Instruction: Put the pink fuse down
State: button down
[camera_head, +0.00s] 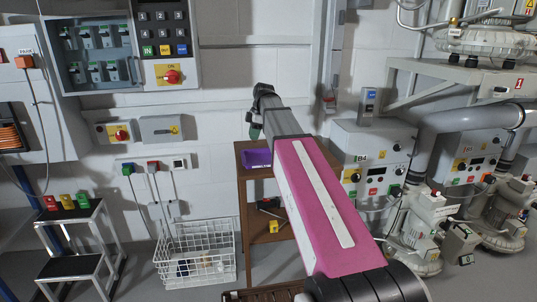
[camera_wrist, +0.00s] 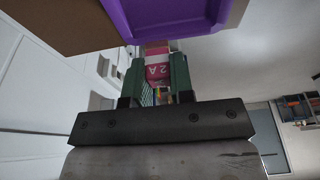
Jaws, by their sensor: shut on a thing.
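My gripper (camera_wrist: 156,78) is shut on the pink fuse (camera_wrist: 157,58), which has a white band marked "2 A" and sits between the green fingers in the wrist view. In the head view my gripper (camera_head: 255,131) points down above the back of a brown shelf unit, and the fuse cannot be made out there. A purple tray (camera_head: 257,158) lies on the top shelf below the gripper. In the wrist view the purple tray (camera_wrist: 185,18) is close to the fuse, with the brown shelf board (camera_wrist: 65,25) beside it. I cannot tell whether fuse and tray touch.
Below the top board, the brown shelf unit (camera_head: 243,215) holds a yellow item (camera_head: 273,228) and tools. A white wire basket (camera_head: 197,252) stands left of it. A step stool (camera_head: 75,236) carries red, yellow and green blocks. Grey pump machines (camera_head: 425,215) crowd the right.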

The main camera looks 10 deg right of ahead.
send_over(268, 159)
jog(key=f, duration=0.4)
jog(key=shift+s+d, duration=0.15)
jog(key=shift+d, duration=0.25)
jog(key=shift+d+x, duration=0.25)
jog(key=shift+x, duration=0.7)
jog(key=shift+d+x, duration=0.2)
jog(key=shift+x, duration=0.75)
jog(key=shift+f, duration=0.15)
jog(key=c, duration=1)
grip_release()
jog(key=v, duration=1.2)
